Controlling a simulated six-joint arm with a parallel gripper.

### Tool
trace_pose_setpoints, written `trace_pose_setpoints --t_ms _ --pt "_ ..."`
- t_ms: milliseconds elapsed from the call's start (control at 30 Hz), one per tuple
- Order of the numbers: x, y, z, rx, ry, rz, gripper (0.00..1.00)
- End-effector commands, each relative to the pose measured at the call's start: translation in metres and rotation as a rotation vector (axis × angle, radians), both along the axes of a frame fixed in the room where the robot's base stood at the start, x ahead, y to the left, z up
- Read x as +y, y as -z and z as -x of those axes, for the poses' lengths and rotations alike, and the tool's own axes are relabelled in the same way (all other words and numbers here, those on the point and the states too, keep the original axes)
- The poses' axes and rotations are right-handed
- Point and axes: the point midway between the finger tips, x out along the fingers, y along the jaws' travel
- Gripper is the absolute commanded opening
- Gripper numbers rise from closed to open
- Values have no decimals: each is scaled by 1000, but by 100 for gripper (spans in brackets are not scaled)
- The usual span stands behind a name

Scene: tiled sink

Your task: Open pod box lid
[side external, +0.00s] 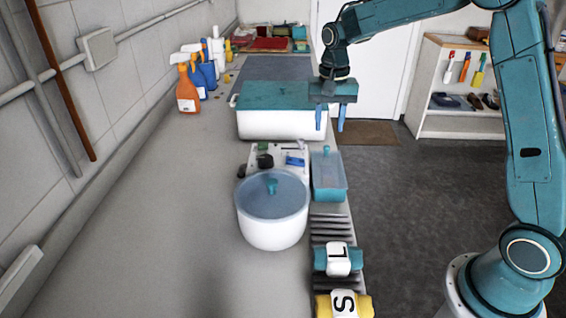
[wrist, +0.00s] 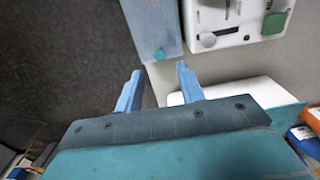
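A small blue box with a lid and a knob (side external: 329,180) stands at the counter's right edge in the side view; it looks like the pod box. Its lid appears shut. In the wrist view part of the blue box (wrist: 153,22) shows at the top, with its knob at the near end. My gripper (side external: 330,124) is above and behind the box in the side view, fingers pointing down. In the wrist view the gripper (wrist: 160,76) is open and empty, its fingertips apart from the knob.
A white bin with a teal top (side external: 280,124) stands behind. A round white pot with a blue lid (side external: 272,224) is left of the box, near a white panel (side external: 262,151). Rolled bundles (side external: 338,260) lie in front.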

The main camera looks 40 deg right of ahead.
Motion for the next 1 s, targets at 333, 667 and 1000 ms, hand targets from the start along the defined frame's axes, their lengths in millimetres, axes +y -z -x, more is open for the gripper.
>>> trace_pose_setpoints --t_ms 333,667,1000 --pt "0 49 1 4 0 -1 38" --pt "0 63 0 0 0 0 38" --pt "0 63 0 0 0 0 13"
